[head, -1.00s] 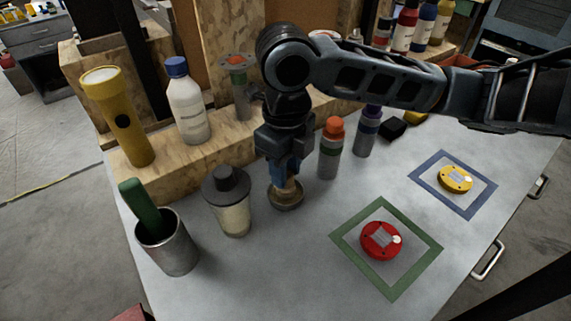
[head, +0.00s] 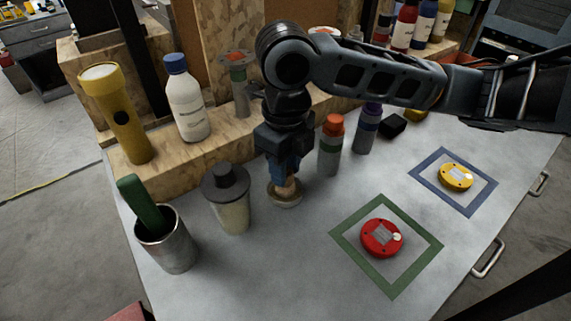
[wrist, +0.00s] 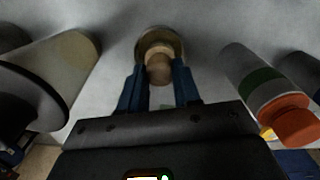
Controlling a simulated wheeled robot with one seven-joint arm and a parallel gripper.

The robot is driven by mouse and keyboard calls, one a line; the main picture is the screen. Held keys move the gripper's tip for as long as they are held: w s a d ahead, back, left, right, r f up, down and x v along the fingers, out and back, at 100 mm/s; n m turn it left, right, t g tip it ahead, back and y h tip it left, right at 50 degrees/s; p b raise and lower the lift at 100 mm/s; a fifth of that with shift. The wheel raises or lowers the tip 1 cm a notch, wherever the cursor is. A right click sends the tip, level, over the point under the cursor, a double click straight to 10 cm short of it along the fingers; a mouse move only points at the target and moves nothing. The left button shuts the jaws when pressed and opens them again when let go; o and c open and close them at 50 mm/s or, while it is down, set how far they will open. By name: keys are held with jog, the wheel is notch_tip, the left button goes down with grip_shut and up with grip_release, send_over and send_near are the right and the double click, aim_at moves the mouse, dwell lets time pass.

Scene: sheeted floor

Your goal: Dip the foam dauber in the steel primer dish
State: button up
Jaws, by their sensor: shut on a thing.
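My gripper (head: 285,174) points down over the workbench, its blue fingers shut on the light tan handle of the foam dauber (head: 286,188). The small round steel primer dish (head: 275,200) is directly below, and the dauber stands roughly upright over it. In the wrist view the dauber (wrist: 158,67) sits between the two blue fingers (wrist: 159,88), and the dish (wrist: 147,38) shows around and beyond its lower end. The foam tip is hidden, so I cannot tell whether it touches the primer or the dish floor.
A dark-lidded jar (head: 233,213) stands close left of the dish, and an orange-capped bottle (head: 330,158) close right. A steel cup (head: 170,253) holds a green-handled thing. Red (head: 372,247) and yellow (head: 453,184) discs lie in taped squares. The front middle is clear.

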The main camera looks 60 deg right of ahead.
jog(key=shift+f+b, duration=0.45)
jog(key=shift+b, duration=0.05)
dwell(1.8)
jog(key=shift+r+p, duration=2.35)
jog(key=shift+r, duration=1.25)
